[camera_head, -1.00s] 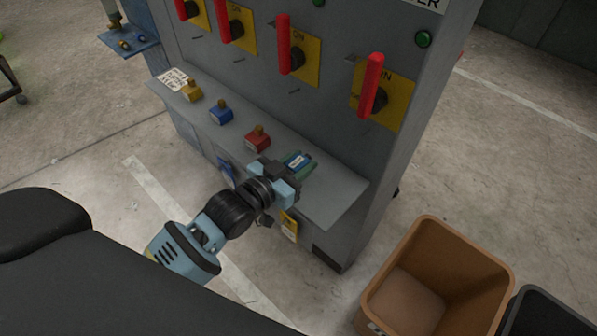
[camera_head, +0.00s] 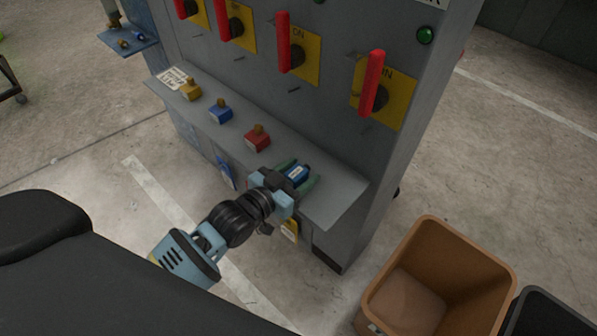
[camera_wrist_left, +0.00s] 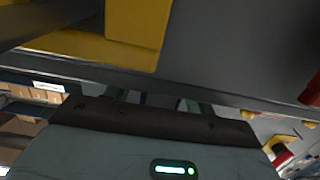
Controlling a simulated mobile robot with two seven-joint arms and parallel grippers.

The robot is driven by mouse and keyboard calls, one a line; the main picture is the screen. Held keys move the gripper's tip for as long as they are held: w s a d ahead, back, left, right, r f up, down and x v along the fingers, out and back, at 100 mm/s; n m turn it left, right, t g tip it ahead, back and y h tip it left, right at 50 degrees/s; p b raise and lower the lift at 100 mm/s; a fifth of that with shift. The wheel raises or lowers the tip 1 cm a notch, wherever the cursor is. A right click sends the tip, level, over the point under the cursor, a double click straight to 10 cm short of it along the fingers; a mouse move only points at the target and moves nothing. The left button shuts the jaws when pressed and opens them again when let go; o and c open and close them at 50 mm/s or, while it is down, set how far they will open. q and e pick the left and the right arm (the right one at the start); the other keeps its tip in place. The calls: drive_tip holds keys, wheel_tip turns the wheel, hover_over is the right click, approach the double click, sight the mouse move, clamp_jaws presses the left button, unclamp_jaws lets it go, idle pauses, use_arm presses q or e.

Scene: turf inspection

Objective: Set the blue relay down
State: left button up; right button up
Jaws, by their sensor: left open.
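The blue relay (camera_head: 297,172), a small dark blue block with a pale label, is at the right part of the cabinet's grey shelf (camera_head: 335,190). My left gripper (camera_head: 299,176) is open, with its green fingers on either side of the relay. The relay seems to rest on the shelf; the contact underneath is hidden. In the left wrist view the finger bases (camera_wrist_left: 165,103) show behind the dark gripper body, and the relay is not visible. My right gripper is not in view.
Along the shelf stand a yellow padlock (camera_head: 190,90), a blue one (camera_head: 220,112) and a red one (camera_head: 257,138). Several red switch handles (camera_head: 371,84) project above. A brown bin (camera_head: 490,262) stands on the floor at right. The shelf's right end is clear.

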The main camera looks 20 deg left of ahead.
use_arm(q)
drive_tip(key=shift+r, duration=0.15)
drive_tip(key=v, duration=1.2)
drive_tip(key=shift+p, duration=0.4)
drive_tip(key=s+f+g+y, duration=0.1)
drive_tip(key=s+f+g, duration=0.2)
drive_tip(key=s+f, duration=0.3)
drive_tip(key=s+d+f+n+g+y, duration=0.1)
drive_tip(key=s+f+g, duration=0.2)
drive_tip(key=s+f, duration=0.4)
drive_tip(key=s+d+f+n+g+y, duration=0.1)
drive_tip(key=s+f, duration=0.5)
drive_tip(key=s, duration=1.2)
drive_tip(key=shift+s+f+g+y, duration=0.3)
drive_tip(key=shift+s+g, duration=0.1)
drive_tip(key=shift+g, duration=0.5)
